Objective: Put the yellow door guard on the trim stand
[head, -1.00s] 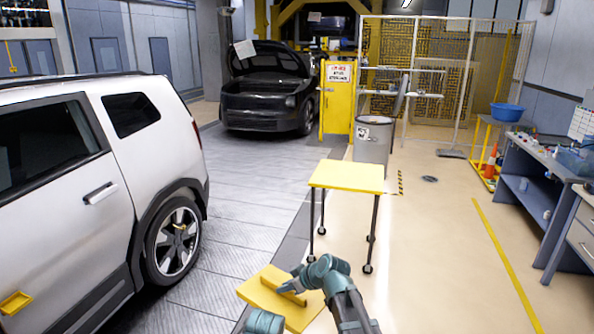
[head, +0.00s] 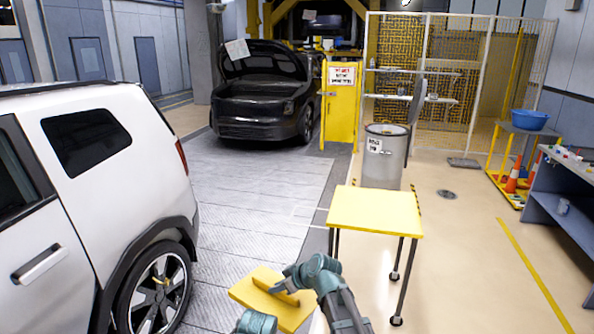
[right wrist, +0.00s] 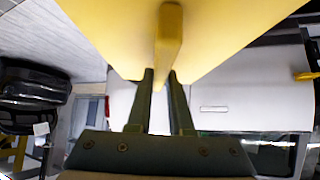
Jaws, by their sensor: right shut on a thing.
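The yellow door guard (head: 265,298) is a flat yellow panel with a raised grip bar, at the bottom middle of the head view. My right gripper (head: 287,290) is shut on that bar and holds the panel in front of me. In the right wrist view, both fingers (right wrist: 161,75) close on the yellow bar below the panel (right wrist: 225,30). The trim stand (head: 375,211) looks to be the yellow-topped wheeled stand with thin dark legs. Its top is bare. The held panel is nearer to me and left of it, apart from it. My left gripper does not show.
A white car (head: 90,200) stands close on the left. A grey bin (head: 384,160) is behind the stand, with a yellow cabinet (head: 340,115) and a dark car (head: 262,100) with its hood up farther back. A workbench (head: 570,205) is at right. Floor between stand and bench is clear.

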